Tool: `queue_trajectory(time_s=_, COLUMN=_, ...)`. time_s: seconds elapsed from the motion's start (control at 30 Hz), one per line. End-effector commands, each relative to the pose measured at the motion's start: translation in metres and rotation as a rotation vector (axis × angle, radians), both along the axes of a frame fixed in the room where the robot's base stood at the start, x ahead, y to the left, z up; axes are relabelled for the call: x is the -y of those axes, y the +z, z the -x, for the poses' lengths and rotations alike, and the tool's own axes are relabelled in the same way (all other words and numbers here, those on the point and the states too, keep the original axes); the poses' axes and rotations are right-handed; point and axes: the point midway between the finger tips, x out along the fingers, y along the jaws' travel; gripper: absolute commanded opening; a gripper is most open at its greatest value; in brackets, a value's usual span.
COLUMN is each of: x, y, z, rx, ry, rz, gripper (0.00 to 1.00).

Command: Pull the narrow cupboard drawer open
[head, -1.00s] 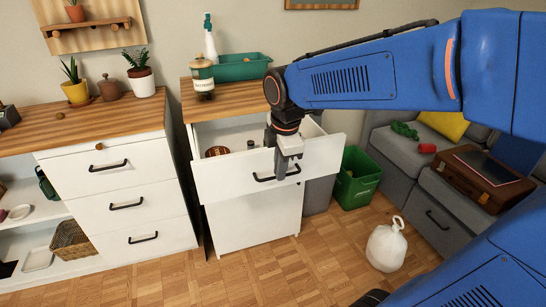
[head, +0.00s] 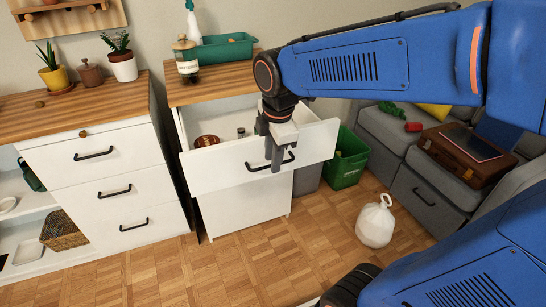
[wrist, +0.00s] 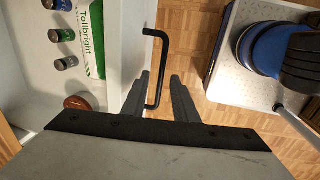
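The narrow cupboard (head: 243,218) is white with a wooden top. Its upper drawer (head: 215,172) stands well out from the body, with the inside visible. A black bar handle (head: 255,167) is on the drawer front and shows in the wrist view (wrist: 161,60). My gripper (head: 276,160) points down at the handle. In the wrist view its two fingers (wrist: 158,88) lie on either side of the handle bar, with a gap visible on each side, so it looks open around the handle. The head view hides part of the handle behind the fingers.
The drawer holds a round brown tin (head: 206,141), several small jars (wrist: 60,35) and a green-white box (wrist: 92,35). Floor before the drawer is clear.

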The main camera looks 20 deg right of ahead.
Motion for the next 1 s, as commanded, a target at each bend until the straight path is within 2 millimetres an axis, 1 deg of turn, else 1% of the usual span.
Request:
queue_trajectory(time_s=0.2, x=0.0, y=0.002, z=0.0, rx=0.0, ry=0.0, rz=0.0, gripper=0.26)
queue_trajectory(time_s=0.27, x=0.0, y=0.006, z=0.001, rx=0.0, ry=0.0, rz=0.0, gripper=0.26)
queue_trajectory(time_s=0.37, x=0.0, y=0.017, z=0.003, rx=0.003, ry=0.0, rz=0.0, gripper=0.26)
queue_trajectory(time_s=1.0, x=0.0, y=0.138, z=0.026, rx=0.002, ry=0.0, rz=-0.001, gripper=0.26)
